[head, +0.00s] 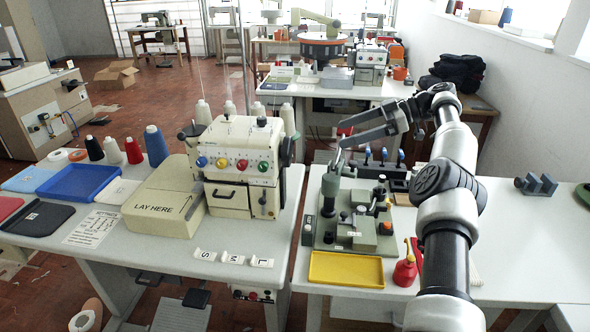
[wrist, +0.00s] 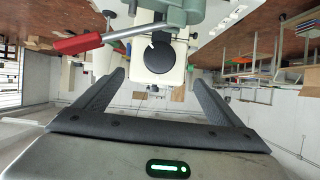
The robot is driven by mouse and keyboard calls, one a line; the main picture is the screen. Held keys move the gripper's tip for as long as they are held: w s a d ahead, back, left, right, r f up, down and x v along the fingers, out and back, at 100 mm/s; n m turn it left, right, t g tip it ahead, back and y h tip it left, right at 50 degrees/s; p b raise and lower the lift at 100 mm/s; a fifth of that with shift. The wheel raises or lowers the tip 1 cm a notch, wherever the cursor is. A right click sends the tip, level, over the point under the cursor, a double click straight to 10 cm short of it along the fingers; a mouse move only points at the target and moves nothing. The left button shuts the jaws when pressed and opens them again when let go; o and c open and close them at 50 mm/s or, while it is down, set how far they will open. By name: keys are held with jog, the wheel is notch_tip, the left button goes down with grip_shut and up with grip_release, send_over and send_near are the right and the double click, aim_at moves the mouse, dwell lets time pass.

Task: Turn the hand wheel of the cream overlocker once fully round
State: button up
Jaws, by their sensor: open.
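The cream overlocker (head: 240,160) stands on the left table, with coloured dials on its front. Its black hand wheel (head: 286,152) is on its right side, seen nearly edge-on. In the wrist view the hand wheel (wrist: 156,58) is a black disc with a white mark near its rim, on a cream face. My gripper (head: 340,132) is open and empty, right of the wheel and apart from it. In the wrist view my gripper's fingers (wrist: 158,78) stand either side of the wheel's lower part, with the wheel beyond the tips.
A grey-green machine (head: 345,238) stands on the right table below my gripper. Its red-handled lever (wrist: 80,43) crosses the wrist view close to the wheel, between my gripper and the overlocker. A yellow tray (head: 346,284) and red oil can (head: 405,272) lie in front.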

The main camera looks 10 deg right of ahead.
jog(key=b, duration=0.7)
send_near(291, 150)
jog(key=x, duration=0.9)
jog(key=shift+w+f, duration=0.1)
jog(key=shift+w, duration=0.2)
jog(key=shift+d, duration=0.1)
jog(key=shift+c, duration=0.2)
